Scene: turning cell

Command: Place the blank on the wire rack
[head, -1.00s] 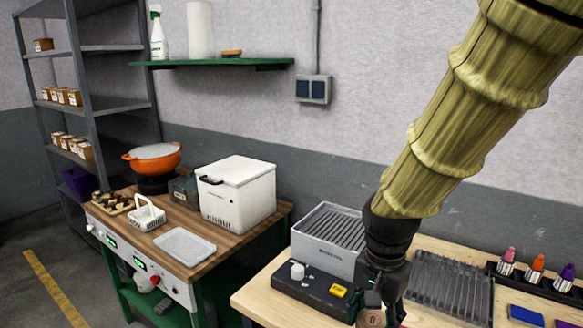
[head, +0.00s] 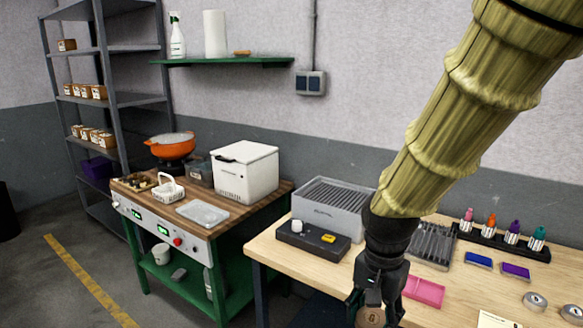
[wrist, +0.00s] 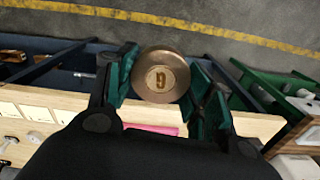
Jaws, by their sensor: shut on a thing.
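The blank (head: 371,318) is a round, brown-bronze disc with a letter mark on its face. In the wrist view the blank (wrist: 161,76) sits between the two teal-padded fingers. My gripper (head: 378,304) is shut on it, low in the head view in front of the workbench. What looks like the wire rack (head: 436,246) is a grey ribbed rack on the bench, beyond and right of my gripper. My arm hides its left part. The rack is not identifiable in the wrist view.
A grey slatted box (head: 322,211) and a black control unit (head: 313,240) stand on the bench left of my arm. A pink pad (head: 424,291) lies near the gripper. Bottles (head: 490,226) stand at the back right. A gap separates the bench from the wooden-topped cart (head: 225,190).

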